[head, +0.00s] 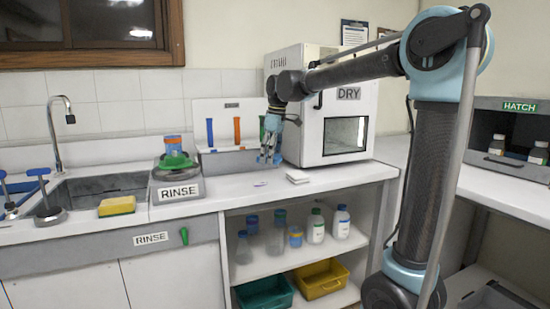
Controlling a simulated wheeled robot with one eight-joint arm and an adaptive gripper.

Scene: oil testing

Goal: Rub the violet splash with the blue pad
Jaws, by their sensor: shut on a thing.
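The violet splash (260,183) is a small faint mark on the white counter, below my gripper and slightly to its left. My gripper (270,157) points down above the counter, in front of the white DRY cabinet. It is shut on the blue pad, which is small here and mostly hidden by the blue-grey fingers. The gripper appears to be above the splash and apart from the counter.
A white stack (297,177) lies right of the splash. The tube rack (232,160) and DRY cabinet (311,140) stand behind. The counter around the splash is clear.

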